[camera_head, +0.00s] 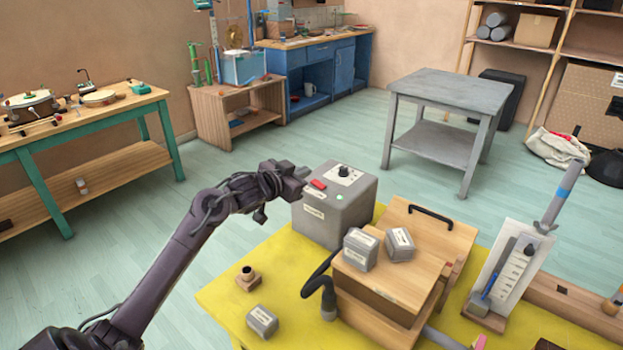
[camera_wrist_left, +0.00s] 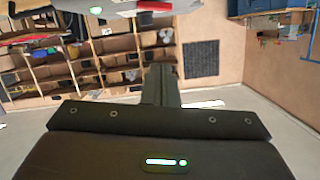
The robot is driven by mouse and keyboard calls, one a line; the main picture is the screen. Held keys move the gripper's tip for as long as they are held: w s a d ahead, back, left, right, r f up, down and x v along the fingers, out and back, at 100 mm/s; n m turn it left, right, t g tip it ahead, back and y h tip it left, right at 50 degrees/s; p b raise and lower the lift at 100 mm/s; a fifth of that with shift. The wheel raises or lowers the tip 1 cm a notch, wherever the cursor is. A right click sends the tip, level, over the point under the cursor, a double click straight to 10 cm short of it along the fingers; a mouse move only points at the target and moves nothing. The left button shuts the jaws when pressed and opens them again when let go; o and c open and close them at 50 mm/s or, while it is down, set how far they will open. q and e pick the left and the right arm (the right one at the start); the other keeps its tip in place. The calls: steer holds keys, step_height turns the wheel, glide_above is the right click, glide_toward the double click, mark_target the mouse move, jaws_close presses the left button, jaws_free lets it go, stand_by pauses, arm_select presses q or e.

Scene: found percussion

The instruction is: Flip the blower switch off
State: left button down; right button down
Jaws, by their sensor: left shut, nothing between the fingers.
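The blower is a grey box (camera_head: 333,218) on the far left part of the yellow table. Its top carries a red switch (camera_head: 317,184), a black knob on a white plate (camera_head: 343,172) and a pale green light (camera_head: 339,196). My left gripper (camera_head: 302,172) is shut and empty, just left of and close to the red switch; I cannot tell whether it touches. In the left wrist view its closed fingers (camera_wrist_left: 160,85) point up the picture, and a red part (camera_wrist_left: 155,5) shows at the top edge. My right gripper is not in view.
On the yellow table (camera_head: 230,292) are a wooden box (camera_head: 395,290) with two small grey blocks on top, a third grey block (camera_head: 262,321), a black hose (camera_head: 322,280) and a slanted white panel (camera_head: 512,262).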

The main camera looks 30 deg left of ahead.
arm_select(q)
glide_above(312, 190)
steer(key=shift+d+f+p, duration=0.3)
steer(key=shift+f, duration=0.25)
steer(key=f, duration=0.3)
steer(key=shift+a+f, duration=0.2)
steer(key=shift+a, duration=0.15)
steer(key=shift+f, duration=0.4)
steer(key=shift+p, duration=0.3)
